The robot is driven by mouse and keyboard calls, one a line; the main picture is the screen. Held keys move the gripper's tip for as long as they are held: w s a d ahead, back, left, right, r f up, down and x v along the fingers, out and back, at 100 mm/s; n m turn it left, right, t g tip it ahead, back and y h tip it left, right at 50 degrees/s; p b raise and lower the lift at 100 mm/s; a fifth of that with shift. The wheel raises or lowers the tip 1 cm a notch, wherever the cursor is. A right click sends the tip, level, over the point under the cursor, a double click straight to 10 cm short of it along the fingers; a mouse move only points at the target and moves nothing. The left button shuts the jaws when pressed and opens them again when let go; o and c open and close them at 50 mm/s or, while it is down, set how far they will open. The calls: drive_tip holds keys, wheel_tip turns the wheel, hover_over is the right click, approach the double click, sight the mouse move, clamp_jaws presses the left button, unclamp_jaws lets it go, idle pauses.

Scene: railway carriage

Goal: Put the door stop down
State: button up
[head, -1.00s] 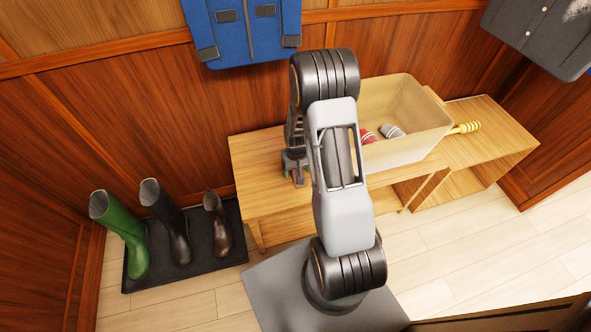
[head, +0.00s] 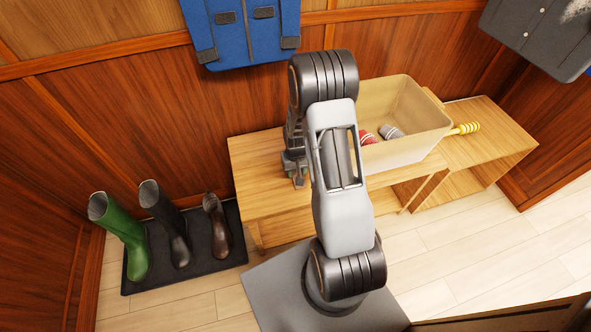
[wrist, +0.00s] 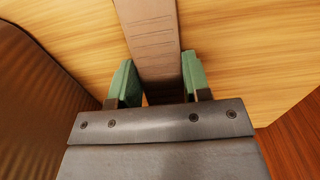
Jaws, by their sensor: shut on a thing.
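My gripper (head: 298,178) is over the left part of the wooden bench (head: 258,192) in the head view. In the wrist view its green-padded fingers (wrist: 158,82) are shut on the door stop (wrist: 150,40), a long, ridged, brownish-grey piece. The door stop stretches from between the pads to the top edge of that view. Pale wood lies behind it. I cannot tell whether it touches the bench. I cannot make out the door stop in the head view, where my arm and gripper cover that spot.
A beige bin (head: 410,143) with red and grey items stands right of my arm. A yellow-striped thing (head: 465,128) lies beside it on a wooden unit (head: 505,140). Boots, including a green one (head: 130,240), stand on a black tray (head: 205,262) at left. A blue garment (head: 240,35) hangs above.

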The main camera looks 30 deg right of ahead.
drive_tip(key=shift+r, duration=0.15)
drive_tip(key=shift+r, duration=0.25)
wheel_tip(320, 180, up, 2)
drive_tip(key=shift+r+p, duration=0.15)
drive_tip(key=shift+p, duration=0.5)
drive_tip(key=s+a+r+b, duration=0.3)
drive_tip(key=s+r, duration=0.6)
drive_tip(key=s, duration=0.4)
drive_tip(key=shift+s+r+b, duration=0.3)
drive_tip(key=shift+r+b, duration=0.1)
drive_tip(key=shift+b, duration=0.2)
